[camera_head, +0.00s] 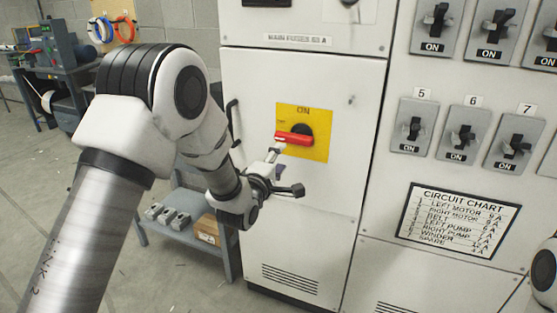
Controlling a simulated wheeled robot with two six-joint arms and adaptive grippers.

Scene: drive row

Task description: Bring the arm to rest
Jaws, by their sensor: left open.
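My left arm comes in from the left, and its gripper (286,171) is open and empty in front of the white cabinet door. One fingertip points up, just below the left end of a red switch handle (292,138); I cannot tell whether they touch. The other finger points right, lower down. The handle lies about level across a black hub on a yellow plate (317,148) marked ON. My right gripper is out of view; only a piece of my right arm shows at the right edge.
The white cabinet (305,65) fills the middle and right. Switches marked ON and a circuit chart (458,222) are on its right part. A low shelf with a cardboard box (207,230) stands below my left arm. A workbench (62,68) is at the far left, with open floor before it.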

